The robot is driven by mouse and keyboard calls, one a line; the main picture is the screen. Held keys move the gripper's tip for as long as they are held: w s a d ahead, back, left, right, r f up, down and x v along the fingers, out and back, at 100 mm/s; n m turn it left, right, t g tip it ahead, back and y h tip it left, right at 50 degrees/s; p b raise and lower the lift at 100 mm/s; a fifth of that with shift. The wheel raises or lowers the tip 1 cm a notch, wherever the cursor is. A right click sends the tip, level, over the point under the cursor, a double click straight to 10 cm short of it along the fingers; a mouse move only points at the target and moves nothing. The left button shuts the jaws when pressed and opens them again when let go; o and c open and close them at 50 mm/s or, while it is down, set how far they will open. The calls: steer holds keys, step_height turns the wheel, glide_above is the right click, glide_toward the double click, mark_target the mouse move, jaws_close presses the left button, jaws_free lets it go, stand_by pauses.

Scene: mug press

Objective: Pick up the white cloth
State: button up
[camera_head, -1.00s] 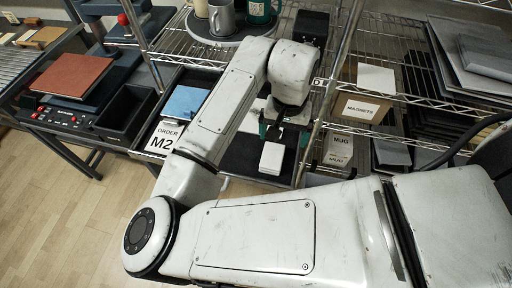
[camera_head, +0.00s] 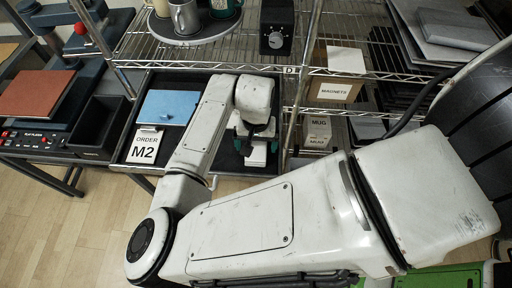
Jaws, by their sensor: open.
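A small white, folded-looking piece (camera_head: 257,154), which seems to be the white cloth, lies in the dark tray (camera_head: 226,162) at the middle of the view. My gripper (camera_head: 255,144), with dark and green fingers, points down right at it and covers its far part. The gripper is open. I cannot tell whether the fingers touch the cloth or stand just above it.
A blue sheet (camera_head: 166,107) and an ORDER M2 card (camera_head: 144,147) lie in the tray's left part. A wire shelf (camera_head: 345,62) rises behind, with a MAGNETS box (camera_head: 337,88) and a dial box (camera_head: 276,27). A press with a red-brown plate (camera_head: 36,94) stands left.

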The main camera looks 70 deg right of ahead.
steer(key=shift+f, duration=0.6)
steer(key=c, duration=1.1)
steer(key=shift+r, duration=0.1)
steer(key=shift+r, duration=0.45)
step_height(320, 180, up, 2)
steer(key=shift+r, duration=0.15)
steer(key=s+r, duration=0.3)
steer(key=s, duration=0.1)
steer(key=s+r+b, duration=0.1)
steer(key=s+r, duration=0.2)
steer(key=s, duration=0.2)
steer(key=s+a+r+b, duration=0.1)
steer(key=s+r, duration=0.2)
steer(key=s, duration=0.2)
steer(key=shift+r, duration=0.35)
